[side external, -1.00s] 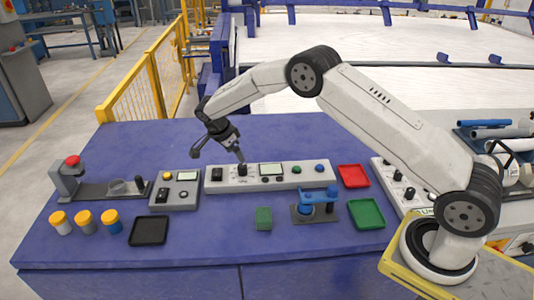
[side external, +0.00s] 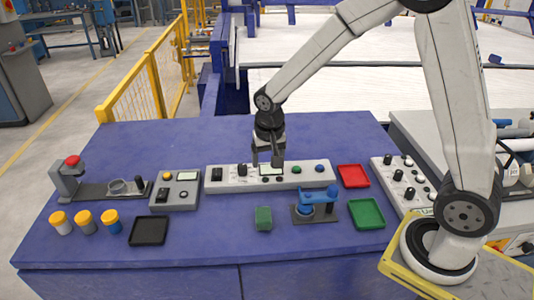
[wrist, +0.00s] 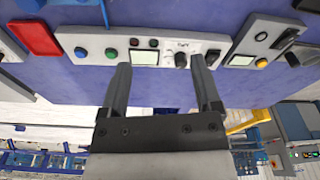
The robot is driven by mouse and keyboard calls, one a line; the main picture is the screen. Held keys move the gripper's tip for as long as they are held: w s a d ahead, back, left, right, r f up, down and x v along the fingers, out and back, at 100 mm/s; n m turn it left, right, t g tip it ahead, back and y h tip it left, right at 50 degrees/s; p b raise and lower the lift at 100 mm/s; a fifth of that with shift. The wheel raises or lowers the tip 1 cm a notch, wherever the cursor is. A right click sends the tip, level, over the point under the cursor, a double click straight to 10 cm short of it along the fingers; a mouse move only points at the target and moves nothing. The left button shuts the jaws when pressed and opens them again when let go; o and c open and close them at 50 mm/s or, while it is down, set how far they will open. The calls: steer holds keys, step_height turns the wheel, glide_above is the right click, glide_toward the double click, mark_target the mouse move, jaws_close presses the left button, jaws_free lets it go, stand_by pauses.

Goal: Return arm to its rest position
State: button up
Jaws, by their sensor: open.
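My gripper (side external: 265,162) points down above the long white control panel (side external: 225,180) in the side external view, apart from the bench top as far as I can tell. Its two fingers are spread, with nothing between them. In the wrist view, my gripper (wrist: 163,85) also shows both fingers apart and empty, with the panel (wrist: 100,45) beyond them. The panel's screen is partly behind the fingers in the side view. My arm is raised and bent, reaching left from its base at the right.
The blue bench (side external: 190,255) carries a green block (side external: 263,218), a blue device (side external: 318,200), red (side external: 353,176) and green (side external: 367,214) trays, a black tray (side external: 149,231) and several orange-capped jars (side external: 86,222). A red-button device (side external: 68,178) stands at the left. The front is mostly clear.

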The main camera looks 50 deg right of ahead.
steer(key=s+a+n+t+y, duration=0.1)
steer(key=s+n, duration=0.5)
steer(key=s, duration=0.7)
steer(key=shift+r+n, duration=0.25)
steer(key=shift+n, duration=0.05)
